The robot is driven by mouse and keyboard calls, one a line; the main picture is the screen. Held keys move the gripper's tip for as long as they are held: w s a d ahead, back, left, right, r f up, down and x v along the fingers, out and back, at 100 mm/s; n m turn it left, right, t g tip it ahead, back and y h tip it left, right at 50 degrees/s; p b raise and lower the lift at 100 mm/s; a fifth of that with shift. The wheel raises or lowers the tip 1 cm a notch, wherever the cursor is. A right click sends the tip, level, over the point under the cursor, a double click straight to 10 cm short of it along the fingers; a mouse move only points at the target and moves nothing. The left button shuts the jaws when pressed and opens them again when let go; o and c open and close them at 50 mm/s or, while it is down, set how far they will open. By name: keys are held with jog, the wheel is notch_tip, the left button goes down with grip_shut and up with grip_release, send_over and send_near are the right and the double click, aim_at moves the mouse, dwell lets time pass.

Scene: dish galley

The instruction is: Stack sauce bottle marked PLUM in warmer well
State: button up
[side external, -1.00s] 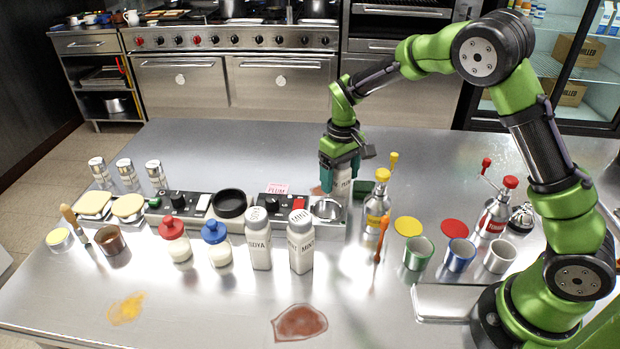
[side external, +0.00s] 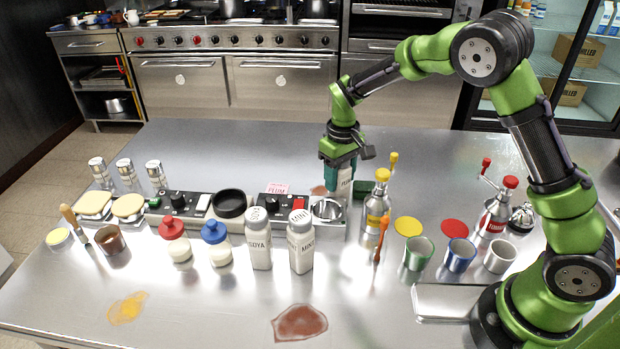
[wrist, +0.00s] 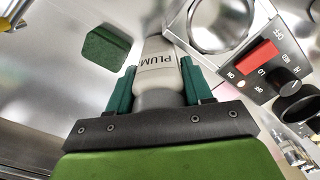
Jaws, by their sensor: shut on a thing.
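The sauce bottle marked PLUM (wrist: 158,66) is pale with a grey top end. My gripper (wrist: 158,84) is shut on it, one teal finger on each side. In the side view my gripper (side external: 339,180) points down, with part of the bottle (side external: 345,187) showing between the fingers. The bottle is just behind and right of the warmer well (side external: 327,209), outside it. The well's round opening (wrist: 222,22) looks empty in the wrist view. The bottle's lower end is partly hidden in the side view; I cannot tell whether it touches the counter.
Bottles marked SOYA (side external: 258,240) and MINT (side external: 301,245) stand in front of the warmer. A green pad (wrist: 105,46) lies near the PLUM bottle. The counter behind is clear.

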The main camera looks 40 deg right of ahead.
notch_tip(320, 180, up, 9)
jog(key=shift+a+r, duration=0.1)
jog(key=s+a+r+n, duration=0.1)
jog(key=s+a+n, duration=0.3)
jog(key=a+n, duration=0.4)
jog(key=shift+n, duration=0.5)
jog(key=f, duration=0.6)
jog(key=d+f, duration=0.1)
jog(key=f, duration=0.2)
jog(key=shift+w+f, duration=0.15)
jog(key=shift+w, duration=0.05)
jog(key=shift+f, duration=0.15)
jog(key=shift+f, duration=0.15)
jog(key=o, duration=1.3)
